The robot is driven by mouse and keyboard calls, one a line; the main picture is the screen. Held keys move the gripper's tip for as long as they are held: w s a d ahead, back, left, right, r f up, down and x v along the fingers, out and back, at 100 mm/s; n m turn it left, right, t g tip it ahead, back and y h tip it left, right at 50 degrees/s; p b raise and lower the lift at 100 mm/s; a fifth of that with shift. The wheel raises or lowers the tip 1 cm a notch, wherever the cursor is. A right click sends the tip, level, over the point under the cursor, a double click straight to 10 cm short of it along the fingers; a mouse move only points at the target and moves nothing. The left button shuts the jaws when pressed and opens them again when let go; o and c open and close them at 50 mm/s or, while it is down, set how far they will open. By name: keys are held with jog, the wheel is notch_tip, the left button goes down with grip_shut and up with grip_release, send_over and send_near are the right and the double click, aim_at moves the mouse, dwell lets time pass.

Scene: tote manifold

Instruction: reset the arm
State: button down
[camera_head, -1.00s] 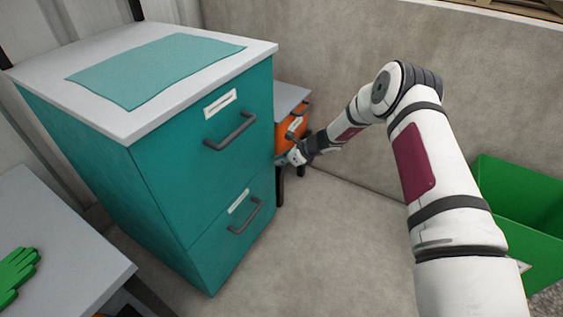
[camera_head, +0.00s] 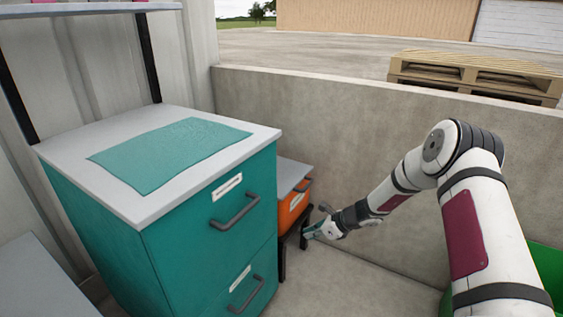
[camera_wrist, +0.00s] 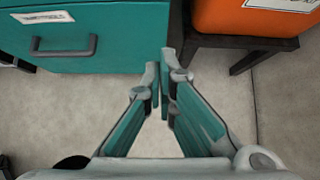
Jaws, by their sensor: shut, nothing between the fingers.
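My arm reaches in from the right in the head view, bent at the elbow. My gripper (camera_head: 310,230) is at its far end, low beside the orange drawer unit and to the right of the teal cabinet. In the wrist view my gripper (camera_wrist: 163,85) has its two fingers together with nothing between them. The fingertips point toward the gap between the teal cabinet (camera_wrist: 110,20) and the orange unit (camera_wrist: 250,18). I cannot tell from these views whether they touch either one.
The teal cabinet (camera_head: 195,250) has two closed drawers with grey handles and a teal mat (camera_head: 168,155) on top. The orange drawer unit (camera_head: 293,205) stands on dark legs behind it. A concrete wall (camera_head: 330,120) runs behind. A green bin (camera_head: 548,268) is at right.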

jog(key=s+a+r+n+g, duration=0.1)
jog(key=s+a+r+n, duration=0.1)
jog(key=s+r+n, duration=0.6)
jog(key=s+a+r+n+g+h, duration=0.15)
jog(key=s+r, duration=0.35)
jog(key=r, duration=0.7)
jog(key=s+a+r+n+g+y, duration=0.1)
jog(key=s+a+r+n, duration=0.1)
jog(key=s+r+n, duration=0.6)
jog(key=s+d+r+n+g+h, duration=0.15)
jog(key=s+r, duration=0.25)
jog(key=s, duration=0.4)
jog(key=s+d+r+n+h, duration=0.1)
jog(key=s+r+h, duration=0.1)
jog(key=s+r, duration=0.45)
jog(key=s+d+f+n+h, duration=0.1)
jog(key=s+d+n+h, duration=0.15)
jog(key=s, duration=0.65)
jog(key=s+d+f+n+h, duration=0.15)
jog(key=s+d, duration=0.25)
jog(key=s, duration=0.6)
notch_tip(320, 180, up, 31)
jog(key=n+t+p, duration=0.1)
jog(key=t+p, duration=0.3)
jog(key=p, duration=2.5)
jog(key=shift+d+y, duration=0.4)
jog(key=shift+w, duration=0.1)
